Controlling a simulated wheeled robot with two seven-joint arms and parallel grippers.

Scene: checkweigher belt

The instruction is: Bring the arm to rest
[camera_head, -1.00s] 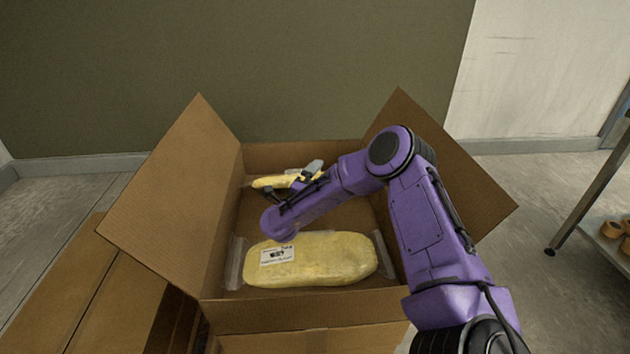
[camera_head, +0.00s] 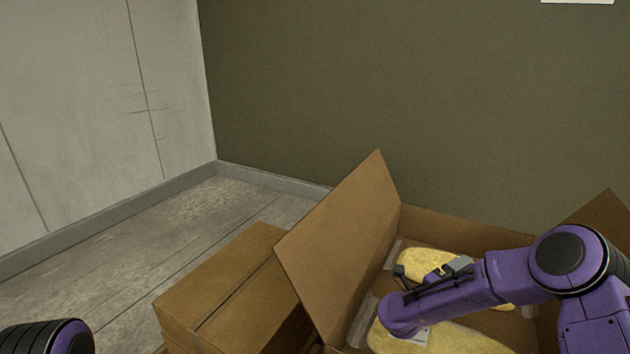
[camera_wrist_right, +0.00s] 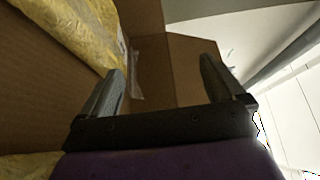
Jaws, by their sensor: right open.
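My right gripper (camera_head: 430,268) is inside the open cardboard box (camera_head: 340,245), its arm reaching in from the right in the head view. In the right wrist view the gripper (camera_wrist_right: 160,70) has its fingers spread, with nothing between them. A yellow bag (camera_head: 424,262) lies at the far side of the box, partly behind the gripper. It seems to be the bag beside the left finger in the wrist view (camera_wrist_right: 75,28). Another yellow bag (camera_head: 455,341) lies nearer, partly under my right forearm. My left gripper is out of view; only a piece of my left arm shows at the lower left.
The box's left flap stands raised between the gripper and a closed carton (camera_head: 225,280). Another flap (camera_head: 603,215) rises at the right, behind my arm. A dark green wall (camera_head: 400,100) stands behind the box. Grey floor at the left is clear.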

